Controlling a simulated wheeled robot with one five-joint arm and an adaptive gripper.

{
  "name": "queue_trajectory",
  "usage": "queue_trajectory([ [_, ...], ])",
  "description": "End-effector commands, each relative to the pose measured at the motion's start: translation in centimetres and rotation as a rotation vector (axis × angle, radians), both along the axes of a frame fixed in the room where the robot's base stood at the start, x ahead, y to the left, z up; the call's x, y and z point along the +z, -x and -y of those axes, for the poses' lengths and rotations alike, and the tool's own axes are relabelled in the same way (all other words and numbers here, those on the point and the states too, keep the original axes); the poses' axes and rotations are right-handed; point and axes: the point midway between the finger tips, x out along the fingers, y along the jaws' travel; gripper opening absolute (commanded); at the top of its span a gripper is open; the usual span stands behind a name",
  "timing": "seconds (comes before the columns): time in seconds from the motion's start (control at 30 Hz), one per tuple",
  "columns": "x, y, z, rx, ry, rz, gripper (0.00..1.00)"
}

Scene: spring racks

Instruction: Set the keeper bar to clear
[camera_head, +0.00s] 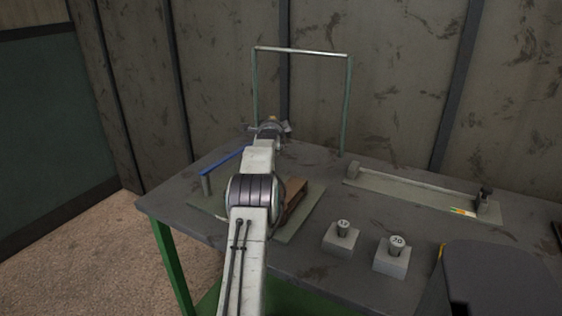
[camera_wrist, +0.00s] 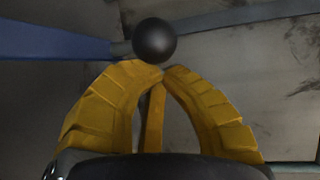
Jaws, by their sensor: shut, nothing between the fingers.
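A blue bar (camera_head: 224,161), which looks like the keeper bar, runs from a short post (camera_head: 206,186) at the table's left toward my gripper. The blue bar also enters the wrist view (camera_wrist: 55,43) from the left and reaches a black ball knob (camera_wrist: 154,40). My gripper (camera_wrist: 160,68) has its yellow fingers shut with the tips together, just below the knob in the picture. Whether they touch the knob I cannot tell. In the head view my gripper (camera_head: 268,127) is small, and my wrist hides the bar's far end. No clear-position mark is readable.
A green plate (camera_head: 300,228) carries a brown block (camera_head: 295,192), partly behind my arm. A tall green frame (camera_head: 346,105) stands behind. A long rail fixture (camera_head: 420,192) lies at right.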

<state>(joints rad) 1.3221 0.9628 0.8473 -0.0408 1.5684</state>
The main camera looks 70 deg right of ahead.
Motion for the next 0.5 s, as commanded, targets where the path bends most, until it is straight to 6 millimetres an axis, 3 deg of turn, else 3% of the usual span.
queue_trajectory([
  [0.03,1.2,-1.3,-0.5,0.017,0.020,0.007,0.00],
  [0.5,1.6,0.2,-4.1,0.010,0.012,0.005,0.00],
])
